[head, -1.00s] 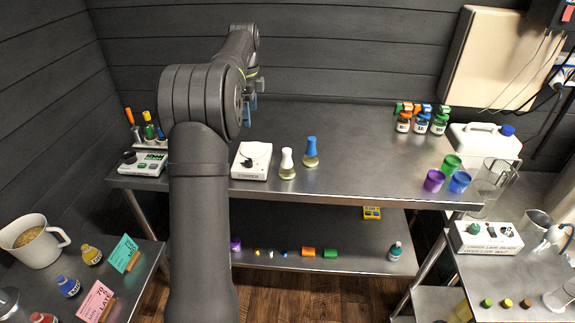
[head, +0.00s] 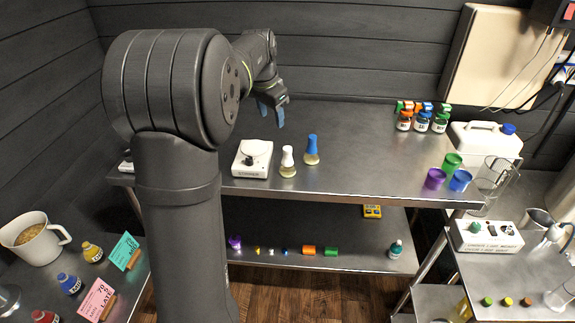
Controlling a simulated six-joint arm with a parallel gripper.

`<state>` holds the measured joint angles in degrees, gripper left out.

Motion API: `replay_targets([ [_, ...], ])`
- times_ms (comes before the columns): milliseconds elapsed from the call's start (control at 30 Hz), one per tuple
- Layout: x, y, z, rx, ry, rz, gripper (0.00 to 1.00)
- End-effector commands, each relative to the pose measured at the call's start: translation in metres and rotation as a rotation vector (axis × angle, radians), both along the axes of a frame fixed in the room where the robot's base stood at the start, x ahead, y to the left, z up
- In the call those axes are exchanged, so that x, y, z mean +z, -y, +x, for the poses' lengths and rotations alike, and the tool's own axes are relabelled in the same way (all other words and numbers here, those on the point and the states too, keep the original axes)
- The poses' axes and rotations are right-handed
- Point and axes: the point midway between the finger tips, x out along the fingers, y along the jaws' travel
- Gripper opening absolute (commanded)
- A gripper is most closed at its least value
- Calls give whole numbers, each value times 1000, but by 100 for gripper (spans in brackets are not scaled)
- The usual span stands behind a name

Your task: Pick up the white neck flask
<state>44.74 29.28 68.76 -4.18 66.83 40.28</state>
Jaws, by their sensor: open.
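The white neck flask (head: 288,163) stands upright on the steel bench, with a pale liquid in its base. A blue neck flask (head: 312,150) stands just behind it to the right. A white square device (head: 252,159) with a knob sits to its left. My gripper (head: 270,112) is open and empty above the back of the bench, behind and a little left of the white neck flask, its blue-grey fingers pointing down. Nothing hides the flask.
Small bottles with coloured tops (head: 422,121) stand at the back right. Purple (head: 435,179), green and blue cups stand at the right front, near a white canister (head: 484,142). The bench (head: 365,160) between flasks and cups is clear.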

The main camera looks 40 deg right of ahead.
Motion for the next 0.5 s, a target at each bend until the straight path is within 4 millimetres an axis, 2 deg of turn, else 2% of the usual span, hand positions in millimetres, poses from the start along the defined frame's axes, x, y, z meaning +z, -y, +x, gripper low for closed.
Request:
replay_targets([
  [33, 2, -2, -11, 74, -8, -33, 51],
  [200, 2, -5, -33, 297, -41, -131, 51],
  [367, 0, -6, -42, 385, -60, -170, 51],
  [500, -16, -1, -39, 397, -65, -171, 51],
])
